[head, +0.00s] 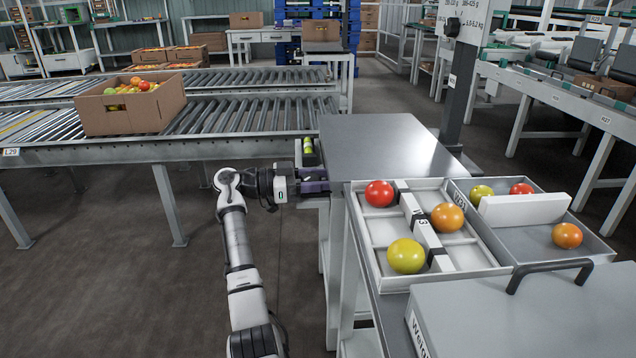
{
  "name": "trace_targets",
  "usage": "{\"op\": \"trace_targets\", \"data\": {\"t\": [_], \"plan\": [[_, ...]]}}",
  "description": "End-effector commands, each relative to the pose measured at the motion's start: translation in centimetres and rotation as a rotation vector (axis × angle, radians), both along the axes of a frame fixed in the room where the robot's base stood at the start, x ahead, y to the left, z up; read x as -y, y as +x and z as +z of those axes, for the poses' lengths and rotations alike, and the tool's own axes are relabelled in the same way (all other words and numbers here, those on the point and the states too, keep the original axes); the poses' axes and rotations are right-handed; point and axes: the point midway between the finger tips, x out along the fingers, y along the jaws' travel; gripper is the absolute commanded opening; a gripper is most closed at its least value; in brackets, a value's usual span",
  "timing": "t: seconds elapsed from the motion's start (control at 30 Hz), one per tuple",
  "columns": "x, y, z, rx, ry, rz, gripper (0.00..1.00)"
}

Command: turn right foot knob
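The scale has a bare grey metal platform (388,142) in the centre of the head view. A small yellow-green part (308,146) in a pale holder, looking like a level vial, sits at its left edge. My gripper (318,184) is at the left side of the scale, below the platform's level and just in front of this part. Its dark fingertips reach right toward the scale's side. The foot knobs cannot be made out; the fingertips and platform edge cover that spot. I cannot tell whether the fingers touch or hold anything.
A sectioned tray (362,235) with tomatoes and a grey tray (600,248) with a divider stand in front of the scale. A lidded grey case (520,320) is at the bottom right. A roller conveyor (240,125) carrying a cardboard box (130,115) runs behind my arm.

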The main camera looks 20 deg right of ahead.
Motion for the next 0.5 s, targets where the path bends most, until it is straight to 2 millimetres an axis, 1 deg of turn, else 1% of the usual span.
{"op": "trace_targets", "data": {"t": [0.2,0.5], "plan": [[0.03,-0.05,0.04,0.001,-0.001,-0.066,0.2],[0.04,-0.11,0.06,0.001,0.0,-0.087,0.2]]}}
